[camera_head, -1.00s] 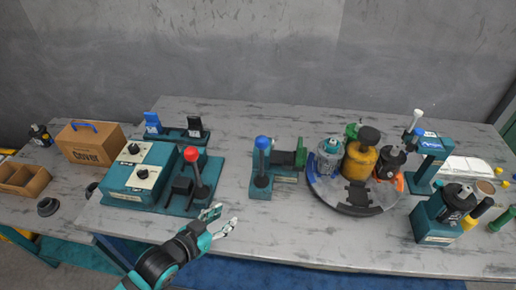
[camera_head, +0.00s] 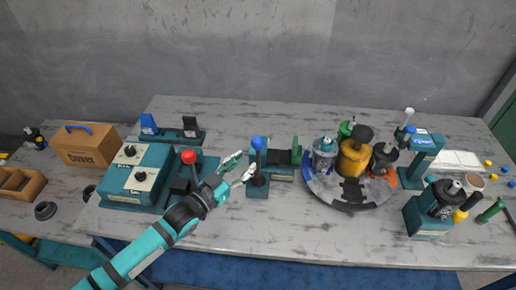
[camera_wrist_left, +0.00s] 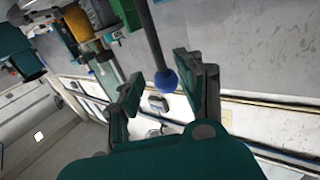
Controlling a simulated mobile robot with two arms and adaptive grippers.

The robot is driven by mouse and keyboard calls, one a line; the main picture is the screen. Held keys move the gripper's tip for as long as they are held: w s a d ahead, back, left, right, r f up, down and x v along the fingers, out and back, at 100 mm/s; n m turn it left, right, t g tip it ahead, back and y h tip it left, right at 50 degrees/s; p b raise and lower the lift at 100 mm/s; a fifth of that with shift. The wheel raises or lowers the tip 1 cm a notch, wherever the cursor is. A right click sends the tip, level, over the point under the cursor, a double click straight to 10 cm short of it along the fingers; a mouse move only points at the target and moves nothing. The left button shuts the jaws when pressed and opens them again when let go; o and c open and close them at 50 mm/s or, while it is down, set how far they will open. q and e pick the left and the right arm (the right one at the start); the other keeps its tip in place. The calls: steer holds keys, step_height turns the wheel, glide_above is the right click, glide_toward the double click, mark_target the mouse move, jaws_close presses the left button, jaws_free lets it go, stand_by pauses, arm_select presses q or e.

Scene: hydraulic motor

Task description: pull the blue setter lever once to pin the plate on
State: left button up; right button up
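The blue setter lever (camera_head: 258,144) stands upright on a teal base, a blue ball on a dark shaft, left of the round turntable. My left gripper (camera_head: 241,167) is open and empty, just left of the lever's shaft, with its fingers pointing at it. In the left wrist view the blue ball (camera_wrist_left: 166,80) and its shaft show in the gap between the two spread fingers (camera_wrist_left: 165,95); I cannot tell whether they touch. The setter's green and dark part (camera_head: 285,157) lies beside the lever. My right gripper is not in view.
A red-ball lever (camera_head: 189,157) and a teal control box (camera_head: 136,175) stand left, near my left arm. The turntable (camera_head: 340,192) carries several motor parts on the right. A teal stand (camera_head: 426,148) is farther right. The bench front is clear between them.

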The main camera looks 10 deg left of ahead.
mark_target(258, 152)
arm_select(q)
steer(key=x, duration=0.7)
steer(key=shift+p, duration=0.4)
steer(key=shift+s, duration=0.1)
jaws_close()
steer(key=shift+r, duration=0.15)
